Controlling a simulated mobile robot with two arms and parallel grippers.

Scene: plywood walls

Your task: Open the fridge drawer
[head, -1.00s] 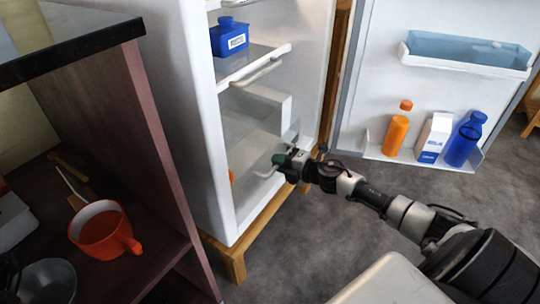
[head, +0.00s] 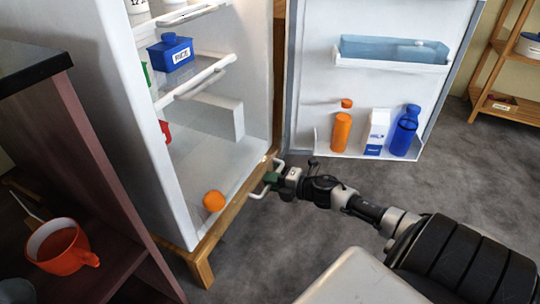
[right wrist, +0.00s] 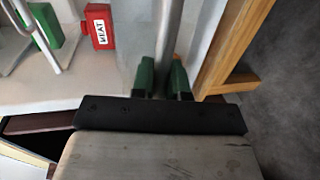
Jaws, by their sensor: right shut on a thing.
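The white fridge (head: 130,130) stands with its door (head: 385,95) swung wide open to the right. My right gripper (head: 271,180), with green fingertips, is at the fridge's lower front edge. It is shut on a pale bar handle (head: 258,193), which now stands just in front of the fridge's front edge. In the right wrist view the green fingertips (right wrist: 160,78) flank this grey bar (right wrist: 167,45). The drawer body behind the handle is hard to make out. An orange round thing (head: 213,201) shows low in the fridge. My left gripper is not in view.
A blue rice box (head: 171,53) is on a shelf; a red meat box (right wrist: 100,27) shows in the wrist view. The door rack holds bottles and a carton (head: 376,132). A dark cabinet with an orange mug (head: 60,247) is at left. Grey floor before the fridge is clear.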

